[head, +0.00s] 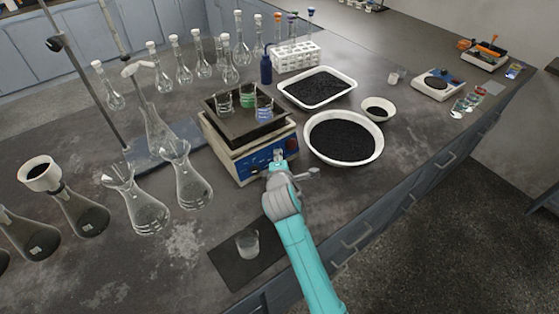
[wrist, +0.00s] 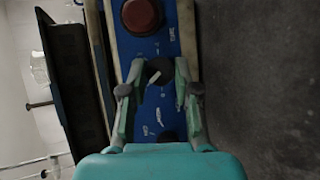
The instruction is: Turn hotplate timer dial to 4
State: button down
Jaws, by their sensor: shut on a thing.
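The hotplate (head: 240,150) stands in the middle of the bench, with a blue front panel and a dark top plate bearing small beakers. In the head view my gripper (head: 279,158) is at the right part of that panel. In the wrist view my gripper (wrist: 157,78) is shut on a black dial (wrist: 159,70) with a pale pointer mark. The blue panel (wrist: 145,112) also shows a red-brown knob (wrist: 140,15) above the dial and another dark knob (wrist: 167,137) below, partly hidden by my gripper. The panel markings are too small to read.
A white bowl of black grains (head: 343,160) stands close to the right of the hotplate. Glass flasks (head: 192,185) stand to the left. A small beaker (head: 247,242) sits on a dark mat in front. A white tray (head: 352,93) is behind.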

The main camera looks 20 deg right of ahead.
jog(key=m+g, duration=0.1)
jog(key=m, duration=0.1)
jog(key=m+g+y, duration=0.1)
jog(key=m+g, duration=0.1)
jog(key=m, duration=0.1)
jog(key=shift+w+d+r+y, duration=0.15)
jog(key=shift+r+y, duration=0.05)
jog(key=shift+y, duration=0.1)
jog(key=m+g+y, duration=0.1)
jog(key=m, duration=0.1)
jog(key=m+g+y, duration=0.1)
jog(key=m, duration=0.2)
jog(key=shift+w+d+r+y, duration=0.1)
jog(key=shift+d+y, duration=0.1)
jog(key=shift+y, duration=0.1)
jog(key=m+y, duration=0.1)
jog(key=m+g+y, duration=0.1)
jog(key=m, duration=0.1)
jog(key=m+y, duration=0.1)
jog(key=shift+d, duration=0.25)
jog(key=m+y, duration=0.2)
jog(key=m, duration=0.1)
jog(key=shift+d+y, duration=0.15)
jog(key=shift+y, duration=0.25)
jog(key=shift+m+y, duration=0.6)
jog(key=shift+m, duration=0.5)
jog(key=c, duration=0.9)
grip_release()
jog(key=shift+w, duration=0.1)
jog(key=shift+o, duration=0.2)
